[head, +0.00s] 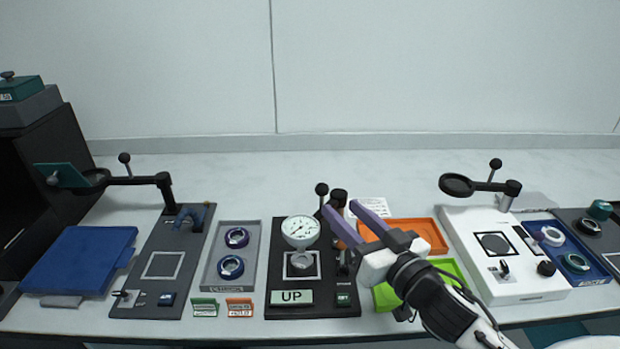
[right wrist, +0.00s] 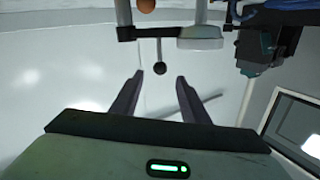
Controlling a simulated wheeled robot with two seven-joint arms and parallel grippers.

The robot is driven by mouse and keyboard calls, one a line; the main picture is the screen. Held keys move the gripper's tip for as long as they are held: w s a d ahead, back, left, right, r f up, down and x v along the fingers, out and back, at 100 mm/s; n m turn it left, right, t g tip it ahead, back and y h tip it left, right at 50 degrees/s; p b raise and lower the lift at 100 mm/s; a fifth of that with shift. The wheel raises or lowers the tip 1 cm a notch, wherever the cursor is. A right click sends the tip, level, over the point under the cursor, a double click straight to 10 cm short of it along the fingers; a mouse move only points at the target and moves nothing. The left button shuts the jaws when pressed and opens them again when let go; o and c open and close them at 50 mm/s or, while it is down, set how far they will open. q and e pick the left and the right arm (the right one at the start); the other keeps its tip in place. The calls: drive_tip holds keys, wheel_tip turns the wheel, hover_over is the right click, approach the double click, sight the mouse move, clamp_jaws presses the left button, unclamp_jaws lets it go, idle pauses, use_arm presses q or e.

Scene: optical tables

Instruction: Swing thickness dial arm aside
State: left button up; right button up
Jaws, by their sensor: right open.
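The thickness dial (head: 300,229) has a round white face and stands over a ring on a black base (head: 278,275). Its dark arm with a ball knob (head: 321,189) lies behind and right of the face, by a dark post (head: 339,196). My right gripper (head: 342,207) is open and empty, its two purple fingers pointing at the knob and post. In the right wrist view the knob (right wrist: 161,70) appears between and beyond the fingertips (right wrist: 157,80), apart from them. The dial (right wrist: 200,36) and arm bar (right wrist: 150,33) show above it. My left gripper is not in view.
Orange (head: 430,228) and green (head: 447,266) trays lie right, partly behind my right arm. A white station (head: 540,288) with a swing arm stands further right. A grey tray with rings (head: 222,283) is left.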

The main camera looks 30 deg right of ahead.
sight(326, 192)
drive_tip(key=w, duration=0.3)
drive_tip(key=shift+w+d+r+p, duration=0.1)
drive_tip(key=shift+w+r+p, duration=0.05)
drive_tip(key=shift+r+p, duration=0.15)
drive_tip(key=w, duration=0.4)
drive_tip(key=shift+d+f, duration=0.1)
drive_tip(key=shift+d, duration=0.05)
drive_tip(key=shift+w+p, duration=0.3)
drive_tip(key=shift+w, duration=0.15)
drive_tip(key=shift+w+f, duration=0.1)
drive_tip(key=shift+w, duration=0.3)
clamp_jaws()
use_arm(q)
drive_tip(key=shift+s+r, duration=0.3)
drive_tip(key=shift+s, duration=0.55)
